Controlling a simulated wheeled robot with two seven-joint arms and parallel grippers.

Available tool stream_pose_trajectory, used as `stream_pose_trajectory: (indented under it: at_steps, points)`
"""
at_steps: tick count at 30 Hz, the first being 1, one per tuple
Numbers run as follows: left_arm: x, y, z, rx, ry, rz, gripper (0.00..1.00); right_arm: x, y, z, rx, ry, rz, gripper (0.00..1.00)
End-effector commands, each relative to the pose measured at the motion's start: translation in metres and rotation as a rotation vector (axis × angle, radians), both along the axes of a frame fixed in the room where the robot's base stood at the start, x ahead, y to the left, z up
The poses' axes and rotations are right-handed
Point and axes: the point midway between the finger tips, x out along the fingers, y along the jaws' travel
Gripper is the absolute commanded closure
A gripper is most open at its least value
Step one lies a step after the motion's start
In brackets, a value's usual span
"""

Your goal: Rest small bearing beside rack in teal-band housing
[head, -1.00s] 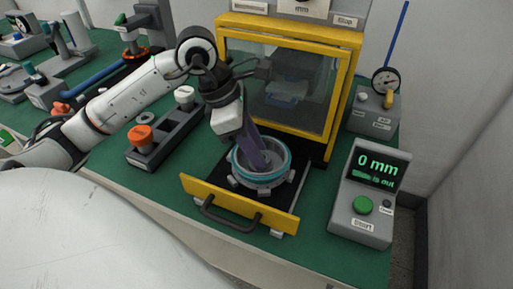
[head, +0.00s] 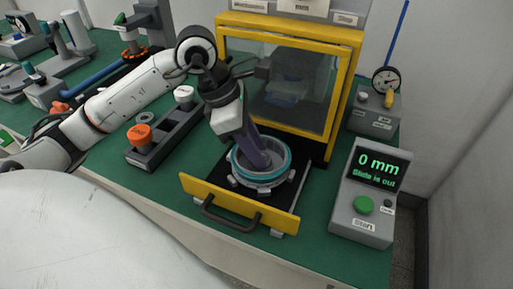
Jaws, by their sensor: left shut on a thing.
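The teal-band housing (head: 284,176) is a grey ring-shaped part with a teal band. It sits on the black slide plate of the yellow-framed press. My left gripper (head: 258,158) reaches down into the housing, with its purple fingers inside the bore. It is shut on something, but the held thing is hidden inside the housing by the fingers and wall. I cannot make out the small bearing there. My right gripper is not in view.
A rack (head: 178,132) with an orange-capped post and a white-capped post stands left of the press. A small grey ring (head: 145,117) lies behind it. The yellow drawer front (head: 238,204) faces me. A control box (head: 370,195) reading "0 mm / Slide is out" stands right.

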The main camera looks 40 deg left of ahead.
Motion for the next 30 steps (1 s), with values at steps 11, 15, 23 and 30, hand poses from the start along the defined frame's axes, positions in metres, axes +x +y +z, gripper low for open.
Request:
stream_pose_trajectory:
  at_steps: [11,15,23,30]
  points:
    - [-0.0001,0.0002,-0.0020,0.001,0.001,0.001,0.98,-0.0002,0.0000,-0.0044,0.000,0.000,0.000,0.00]
    - [-0.0003,0.0000,-0.0021,0.000,0.002,0.001,0.98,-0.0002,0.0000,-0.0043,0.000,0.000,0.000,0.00]
    - [-0.0005,0.0000,-0.0027,0.000,0.003,0.000,0.98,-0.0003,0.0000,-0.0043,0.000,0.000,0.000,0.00]
    - [-0.0007,-0.0001,-0.0032,0.001,0.004,-0.001,0.62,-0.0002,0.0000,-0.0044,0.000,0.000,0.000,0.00]
